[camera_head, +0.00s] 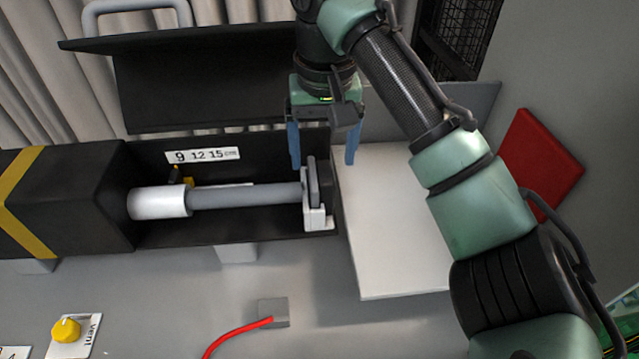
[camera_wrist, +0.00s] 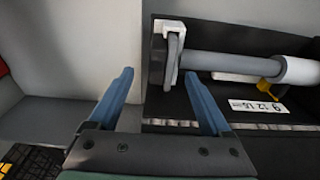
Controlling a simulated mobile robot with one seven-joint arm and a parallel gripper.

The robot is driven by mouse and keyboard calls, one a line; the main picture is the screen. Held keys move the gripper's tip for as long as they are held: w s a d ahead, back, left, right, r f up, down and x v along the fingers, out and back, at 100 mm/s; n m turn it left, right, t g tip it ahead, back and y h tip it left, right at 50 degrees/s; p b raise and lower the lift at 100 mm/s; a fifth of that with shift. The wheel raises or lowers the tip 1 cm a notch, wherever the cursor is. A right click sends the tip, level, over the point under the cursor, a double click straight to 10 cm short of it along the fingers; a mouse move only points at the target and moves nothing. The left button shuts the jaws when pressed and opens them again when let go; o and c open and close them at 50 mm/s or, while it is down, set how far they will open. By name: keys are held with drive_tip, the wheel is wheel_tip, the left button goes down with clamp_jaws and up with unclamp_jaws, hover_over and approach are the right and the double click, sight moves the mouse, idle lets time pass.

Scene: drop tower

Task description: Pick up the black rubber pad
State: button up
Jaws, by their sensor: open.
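A dark, upright, pad-like plate (camera_head: 313,182) stands at the right end of a grey rod, in a white bracket (camera_head: 318,217). It looks like the black rubber pad, though its material cannot be told. In the wrist view the plate (camera_wrist: 172,58) shows dark grey under the white bracket (camera_wrist: 169,27). My gripper (camera_head: 323,164) is open, its blue fingers pointing down on either side of the plate's far edge in the head view. In the wrist view my gripper (camera_wrist: 159,76) has the plate ahead, nearer the right finger. Nothing is between the fingers that I can see as held.
The grey rod (camera_head: 245,195) with a white collar (camera_head: 158,202) lies in an open black trough (camera_head: 270,225). Its black lid (camera_head: 210,85) stands open behind. A white board (camera_head: 395,235) lies to the right. A red block (camera_head: 540,160) is farther right. A red cable (camera_head: 235,335) lies in front.

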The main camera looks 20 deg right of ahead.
sight(321, 173)
drive_tip(key=shift+w+f+p, duration=0.15)
drive_tip(key=shift+f+p, duration=0.3)
drive_tip(key=shift+f, duration=0.6)
drive_tip(key=shift+w+f+p, duration=0.15)
drive_tip(key=shift+f+p, duration=0.25)
drive_tip(key=shift+f, duration=0.6)
clamp_jaws()
